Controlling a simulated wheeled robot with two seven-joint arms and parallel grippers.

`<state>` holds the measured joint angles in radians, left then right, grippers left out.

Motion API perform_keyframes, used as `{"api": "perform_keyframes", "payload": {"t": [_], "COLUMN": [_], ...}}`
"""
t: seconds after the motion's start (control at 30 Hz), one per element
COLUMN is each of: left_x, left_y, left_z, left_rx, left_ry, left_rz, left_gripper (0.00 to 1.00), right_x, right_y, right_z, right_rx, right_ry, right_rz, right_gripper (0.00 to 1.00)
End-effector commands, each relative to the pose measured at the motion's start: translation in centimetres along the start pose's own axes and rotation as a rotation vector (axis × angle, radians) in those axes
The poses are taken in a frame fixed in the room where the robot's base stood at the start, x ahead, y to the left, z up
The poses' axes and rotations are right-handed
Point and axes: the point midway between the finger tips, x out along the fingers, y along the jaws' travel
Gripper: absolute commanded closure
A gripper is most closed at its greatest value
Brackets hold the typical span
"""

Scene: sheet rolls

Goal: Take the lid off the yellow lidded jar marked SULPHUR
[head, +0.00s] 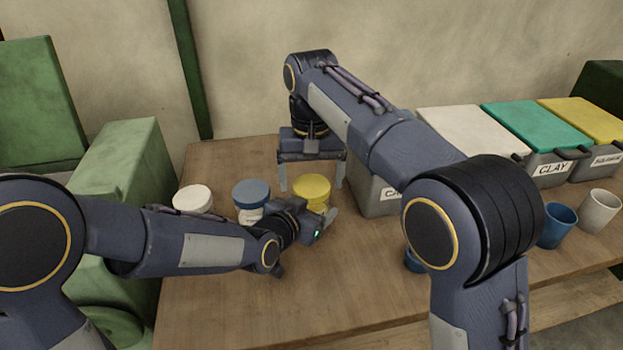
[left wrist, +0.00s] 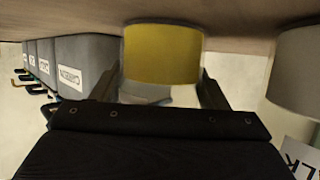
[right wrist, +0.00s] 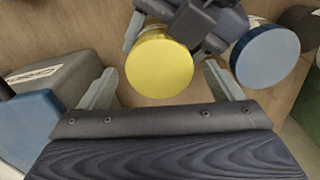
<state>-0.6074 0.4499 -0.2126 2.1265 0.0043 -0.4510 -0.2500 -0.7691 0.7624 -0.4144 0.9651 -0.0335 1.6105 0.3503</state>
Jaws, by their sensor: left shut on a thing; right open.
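The yellow lidded jar (head: 311,187) stands on the table at the right end of a row of jars; any marking on it is not readable. Its round yellow top faces up in the right wrist view (right wrist: 159,67), and its yellow side shows in the left wrist view (left wrist: 162,55). My left gripper (head: 322,214) is low at the jar's near side, shut on it with one finger on each side. My right gripper (head: 311,182) is open above the jar, fingers pointing down on either side of its top. I cannot tell whether they touch it.
A blue-lidded jar (head: 251,191) stands close on the left, with a white jar (head: 193,198) beyond it. Grey bins with a white lid (head: 463,133), a green lid (head: 535,126) and a yellow lid (head: 590,118) line the right. Cups (head: 557,226) stand before them. The table's front left is clear.

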Motion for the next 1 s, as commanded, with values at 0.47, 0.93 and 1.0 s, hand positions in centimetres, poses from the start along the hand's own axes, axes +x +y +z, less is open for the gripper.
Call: {"api": "perform_keyframes", "payload": {"t": [0.47, 0.93, 1.0], "left_x": [0.0, 0.0, 0.0], "left_y": [0.0, 0.0, 0.0], "left_z": [0.0, 0.0, 0.0], "left_rx": [0.0, 0.0, 0.0], "left_ry": [0.0, 0.0, 0.0], "left_rz": [0.0, 0.0, 0.0], "left_gripper": [0.96, 0.96, 0.96], "right_x": [-4.0, -6.9, -6.3], "right_y": [-0.1, 0.1, 0.1], "right_z": [0.0, 0.0, 0.0], "right_rx": [-0.014, -0.105, -0.107], "right_ry": [-0.002, -0.002, -0.003], "right_rz": [0.002, 0.0, 0.001], "right_gripper": [0.17, 0.17, 0.17]}}
